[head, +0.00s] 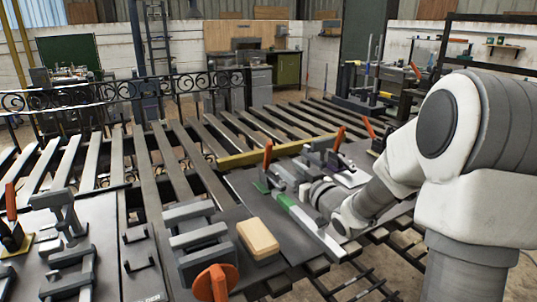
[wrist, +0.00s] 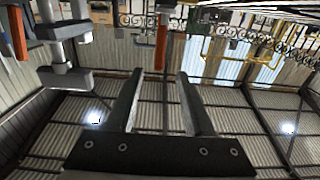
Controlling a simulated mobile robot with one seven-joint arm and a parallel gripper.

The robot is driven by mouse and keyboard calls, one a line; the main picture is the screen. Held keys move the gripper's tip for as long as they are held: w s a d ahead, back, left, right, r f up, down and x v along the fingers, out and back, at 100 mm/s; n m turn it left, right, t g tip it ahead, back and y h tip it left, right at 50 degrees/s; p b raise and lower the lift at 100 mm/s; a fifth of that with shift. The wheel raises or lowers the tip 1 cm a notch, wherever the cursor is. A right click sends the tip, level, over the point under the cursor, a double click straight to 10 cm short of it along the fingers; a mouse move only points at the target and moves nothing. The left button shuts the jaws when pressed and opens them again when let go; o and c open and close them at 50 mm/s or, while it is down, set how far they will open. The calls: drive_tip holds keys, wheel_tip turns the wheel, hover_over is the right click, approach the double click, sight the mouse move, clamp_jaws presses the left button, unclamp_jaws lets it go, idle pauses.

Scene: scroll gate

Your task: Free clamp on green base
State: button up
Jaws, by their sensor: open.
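The clamp on the green base (head: 262,187) stands in the middle of the head view, its orange handle (head: 267,155) upright. My gripper (head: 280,174) is low beside it on the right, pointing toward it, its fingers partly blended with grey parts there. In the wrist view, which looks upside down, my gripper (wrist: 158,80) has its two fingers apart with nothing between them. An orange handle (wrist: 161,40) shows beyond the fingertips, roughly in line with the gap. I cannot tell for sure which clamp it belongs to. The clamp's jaw is not clear.
A yellow-based clamp (head: 14,238) is at the far left. Grey blocks (head: 195,240), a tan block (head: 258,238) and an orange knob (head: 215,283) lie in front. Slats and a scroll gate (head: 150,90) lie behind.

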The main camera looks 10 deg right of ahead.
sight(270, 153)
drive_tip(key=b+x, duration=0.1)
drive_tip(key=x, duration=1.1)
clamp_jaws()
drive_tip(key=shift+f, duration=0.1)
idle(1.0)
